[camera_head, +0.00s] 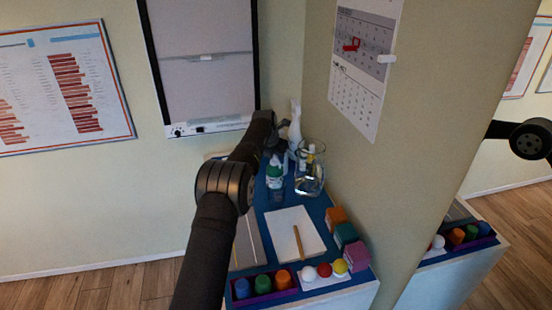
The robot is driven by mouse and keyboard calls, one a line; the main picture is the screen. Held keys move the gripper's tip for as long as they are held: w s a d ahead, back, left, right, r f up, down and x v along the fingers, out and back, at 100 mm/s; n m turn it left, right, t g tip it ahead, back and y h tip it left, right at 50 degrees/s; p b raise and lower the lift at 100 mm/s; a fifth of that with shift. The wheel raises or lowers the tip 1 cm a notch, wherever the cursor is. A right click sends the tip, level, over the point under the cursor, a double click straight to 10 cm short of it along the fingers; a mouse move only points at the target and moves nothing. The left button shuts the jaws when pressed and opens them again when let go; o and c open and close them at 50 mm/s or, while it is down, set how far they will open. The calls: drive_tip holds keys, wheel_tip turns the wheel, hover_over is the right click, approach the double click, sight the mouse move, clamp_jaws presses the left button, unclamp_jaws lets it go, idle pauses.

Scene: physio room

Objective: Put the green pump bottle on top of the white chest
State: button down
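The white chest (352,294) stands at lower centre, with a blue top crowded with things. A small bottle with green and white parts (274,174) stands upright towards the back of this top, beside a clear glass jug; it may be the green pump bottle, but it is too small to be sure. My black arm reaches over the chest from below. My gripper (281,138) is at the back, near a white bottle-like shape (295,126). The fingers are dark and small, so I cannot tell whether they are open or touch or hold anything.
The glass jug (309,172) stands by the wall on the right. A white pad with a pencil (291,227), coloured blocks (345,236), balls (325,270) and a purple tray of coloured pots (262,284) fill the front. The wall closes off the right side.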

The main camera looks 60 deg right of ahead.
idle(0.3)
drive_tip(key=c, duration=1)
unclamp_jaws()
drive_tip(key=shift+c, duration=0.2)
drive_tip(key=v, duration=1.2)
drive_tip(key=x, duration=1.2)
drive_tip(key=shift+r, duration=1.3)
drive_tip(key=shift+f, duration=0.1)
